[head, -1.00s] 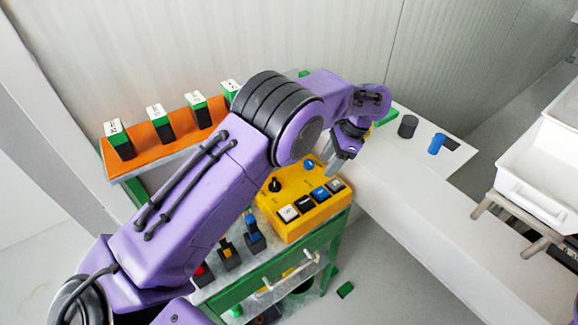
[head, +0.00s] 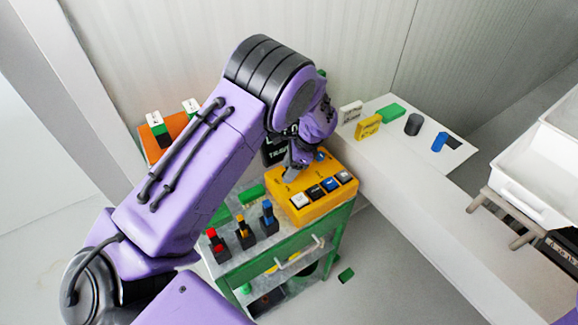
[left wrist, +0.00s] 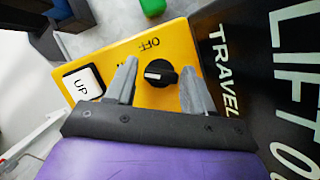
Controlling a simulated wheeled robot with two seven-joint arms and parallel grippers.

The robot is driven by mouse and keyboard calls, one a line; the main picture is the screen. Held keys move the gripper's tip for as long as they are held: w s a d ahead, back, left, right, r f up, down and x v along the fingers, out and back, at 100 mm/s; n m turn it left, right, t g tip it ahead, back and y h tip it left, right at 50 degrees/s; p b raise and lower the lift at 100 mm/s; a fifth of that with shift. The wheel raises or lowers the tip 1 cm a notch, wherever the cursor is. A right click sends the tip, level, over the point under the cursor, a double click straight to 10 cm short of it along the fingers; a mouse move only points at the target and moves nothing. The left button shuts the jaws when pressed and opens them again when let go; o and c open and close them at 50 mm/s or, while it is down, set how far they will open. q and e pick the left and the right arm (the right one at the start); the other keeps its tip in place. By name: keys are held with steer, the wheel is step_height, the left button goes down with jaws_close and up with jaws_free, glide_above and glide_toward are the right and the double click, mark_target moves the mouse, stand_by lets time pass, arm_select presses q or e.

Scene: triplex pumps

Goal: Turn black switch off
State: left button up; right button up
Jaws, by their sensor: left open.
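The black switch (left wrist: 161,73) is a round knob with a white mark, on a yellow control box (head: 313,208). In the left wrist view its mark points left, and the word OFF is printed on the box above it. My left gripper (left wrist: 160,66) is open, with one finger on each side of the knob; I cannot tell whether they touch it. In the head view my left gripper (head: 293,172) is over the back left of the box and hides the knob. My right gripper is not in view.
The box has several push buttons, including a white UP button (left wrist: 82,82). A black sign (left wrist: 275,80) reading TRAVEL and LIFT stands close to the gripper. Red, yellow and blue-topped switches (head: 242,232) stand left of the box on the green cart (head: 283,247). A white ledge lies right.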

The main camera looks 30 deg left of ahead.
arm_select(q)
steer(key=shift+w+f, duration=0.1)
steer(key=shift+w, duration=0.1)
steer(key=c, duration=0.8)
steer(key=shift+d+m, duration=0.1)
steer(key=shift+m, duration=0.2)
steer(key=m+t, duration=0.1)
steer(key=m, duration=0.1)
steer(key=m+t, duration=0.1)
steer(key=m, duration=0.2)
steer(key=shift+s+y, duration=0.15)
steer(key=shift+y, duration=0.25)
steer(key=m+t, duration=0.1)
steer(key=m, duration=0.2)
steer(key=m+t, duration=0.1)
steer(key=m, duration=0.2)
steer(key=shift+s, duration=0.15)
steer(key=shift+m, duration=0.3)
steer(key=o, duration=0.8)
steer(key=shift+d, duration=0.1)
